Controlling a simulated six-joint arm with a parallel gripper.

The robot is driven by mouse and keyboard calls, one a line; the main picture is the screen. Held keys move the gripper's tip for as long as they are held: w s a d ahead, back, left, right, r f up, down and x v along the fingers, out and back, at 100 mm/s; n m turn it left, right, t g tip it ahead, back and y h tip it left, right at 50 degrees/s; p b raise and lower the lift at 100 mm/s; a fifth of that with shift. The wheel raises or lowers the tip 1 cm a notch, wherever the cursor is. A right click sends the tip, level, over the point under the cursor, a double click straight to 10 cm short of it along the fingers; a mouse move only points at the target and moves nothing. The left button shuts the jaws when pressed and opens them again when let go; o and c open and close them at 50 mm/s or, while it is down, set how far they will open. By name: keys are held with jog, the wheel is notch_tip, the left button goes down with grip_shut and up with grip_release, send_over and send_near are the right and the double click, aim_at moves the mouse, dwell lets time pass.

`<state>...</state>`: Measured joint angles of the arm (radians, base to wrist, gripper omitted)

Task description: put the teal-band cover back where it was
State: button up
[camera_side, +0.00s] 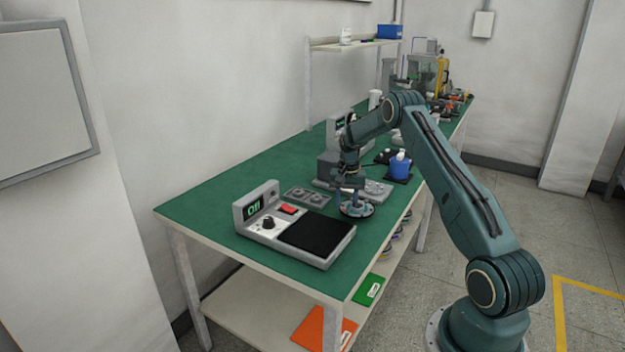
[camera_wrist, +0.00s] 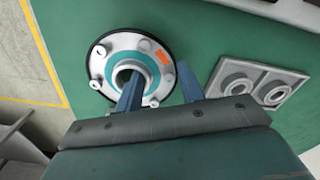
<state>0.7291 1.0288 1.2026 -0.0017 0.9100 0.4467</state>
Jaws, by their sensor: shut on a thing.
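The teal-band cover (camera_wrist: 106,67) is a pale round disc with a teal ring around a raised central hub, several small bolts and an orange mark on its face. A dark rim shows around it. In the side view the round assembly (camera_side: 357,210) is near the front right edge of the green bench. My gripper (camera_wrist: 160,72) is over it, shut on the cover; one finger is by the central hub and the other near the outer rim. It also shows in the side view (camera_side: 352,188), pointing down. I cannot tell whether the cover is raised off what is below.
A grey plate with two round seats (camera_wrist: 258,84) lies beside the cover; a similar plate (camera_side: 307,196) shows in the side view. A blue container (camera_side: 400,167) is behind.

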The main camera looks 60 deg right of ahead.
aim_at(346, 207)
jog(key=shift+f, duration=0.95)
jog(key=shift+f, duration=0.1)
jog(key=o, duration=1.1)
notch_tip(346, 207, up, 12)
